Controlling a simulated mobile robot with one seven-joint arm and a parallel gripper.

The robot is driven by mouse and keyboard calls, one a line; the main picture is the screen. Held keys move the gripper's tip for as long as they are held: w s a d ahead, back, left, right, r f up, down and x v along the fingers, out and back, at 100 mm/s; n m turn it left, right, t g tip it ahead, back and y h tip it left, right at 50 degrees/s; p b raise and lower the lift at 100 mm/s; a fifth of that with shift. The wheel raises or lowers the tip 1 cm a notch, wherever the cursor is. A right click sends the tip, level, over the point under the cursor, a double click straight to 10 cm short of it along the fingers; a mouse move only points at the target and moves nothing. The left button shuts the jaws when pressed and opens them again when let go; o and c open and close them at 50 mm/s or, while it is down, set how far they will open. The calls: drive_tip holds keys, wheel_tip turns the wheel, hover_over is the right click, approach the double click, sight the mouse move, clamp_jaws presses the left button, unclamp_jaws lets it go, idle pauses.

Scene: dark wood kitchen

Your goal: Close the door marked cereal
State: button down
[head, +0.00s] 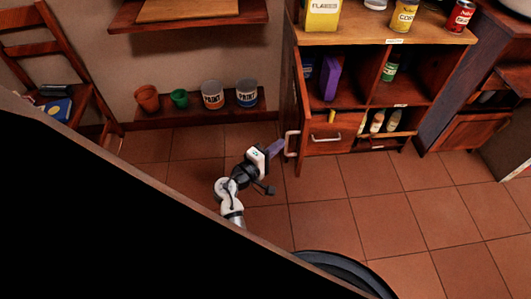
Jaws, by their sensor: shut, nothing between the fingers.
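A wooden cabinet (440,84) stands at the upper right with small white labels too small to read. A door (301,112) on its left side stands open towards me, seen nearly edge-on. Its pale handle (291,143) is on the left face, near the lower free end. I cannot read a cereal mark on it. My gripper (277,147) is shut and empty, just left of this handle. I cannot tell whether it touches the handle. A purple box (331,77) is in the upper left compartment.
A drawer front (333,136) with a handle lies right of the door. Bottles (378,121) stand in the lower right compartment. A low shelf (180,114) with pots and paint cans is along the wall. A chair (61,82) stands far left. The tiled floor (340,210) is clear.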

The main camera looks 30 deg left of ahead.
drive_tip(key=w+d, duration=0.1)
drive_tip(key=d, duration=0.1)
drive_tip(key=w+d+p, duration=0.1)
drive_tip(key=shift+w+d, duration=0.35)
drive_tip(key=shift+w, duration=0.05)
drive_tip(key=shift+d, duration=0.1)
